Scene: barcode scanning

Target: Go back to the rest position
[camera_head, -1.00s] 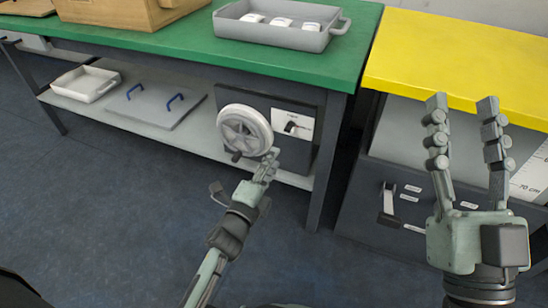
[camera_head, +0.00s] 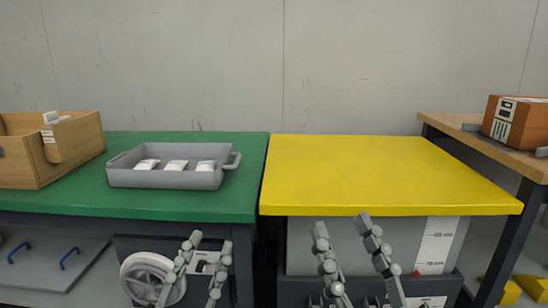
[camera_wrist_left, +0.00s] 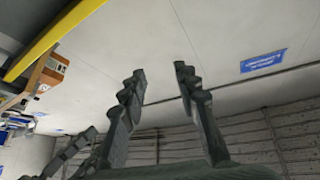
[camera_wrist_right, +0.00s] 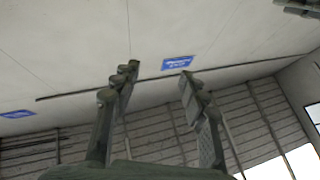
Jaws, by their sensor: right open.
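My left gripper (camera_head: 207,268) is at the bottom of the head view, in front of the green table (camera_head: 190,207). Its fingers point up and are spread apart with nothing between them. They also show open and empty in the left wrist view (camera_wrist_left: 158,74). My right gripper (camera_head: 344,225) is at the bottom of the head view, in front of the yellow table (camera_head: 390,170). Its fingers point up, spread and empty. They show open in the right wrist view (camera_wrist_right: 158,72). The wrist views face the wall and ceiling.
On the green table are a grey tray (camera_head: 163,179) with several white packets and a wooden box (camera_head: 80,140). A grey-white wheel (camera_head: 150,282) is below it. A brown carton (camera_head: 515,121) stands on the wooden table at right. The yellow tabletop is clear.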

